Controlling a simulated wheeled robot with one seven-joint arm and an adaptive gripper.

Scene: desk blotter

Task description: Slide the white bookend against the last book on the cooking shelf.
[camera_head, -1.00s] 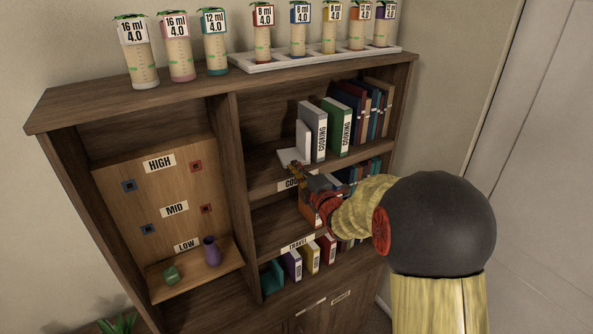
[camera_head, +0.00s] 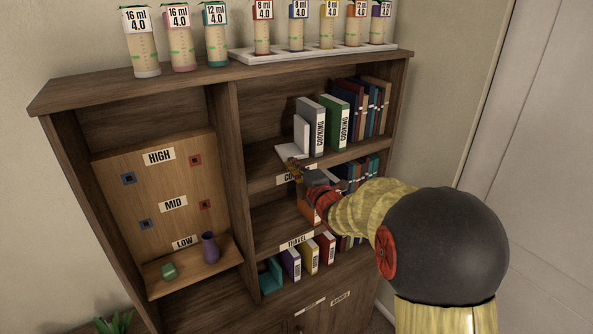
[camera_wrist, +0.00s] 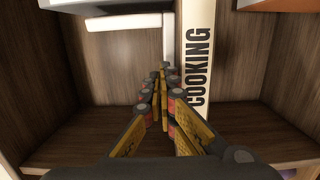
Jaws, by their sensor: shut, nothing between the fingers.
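The white bookend (camera_head: 301,134) stands upright on the cooking shelf, at the left of the grey cooking book (camera_head: 317,116). Its flat base (camera_head: 288,151) reaches left toward the shelf's front. In the wrist view the bookend (camera_wrist: 115,23) is beside the book's white COOKING spine (camera_wrist: 196,60); they look very close, but I cannot tell whether they touch. My gripper (camera_head: 292,162) is shut and empty, at the shelf front by the bookend's base. In the wrist view its fingertips (camera_wrist: 165,68) overlap the line between bookend and book; contact is unclear.
A green cooking book (camera_head: 336,122) and several darker books fill the shelf to the right. The travel shelf (camera_head: 297,242) is below, with several books. A wooden divider (camera_head: 236,150) bounds the shelf at left. Bottles in a white rack (camera_head: 300,54) stand on top.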

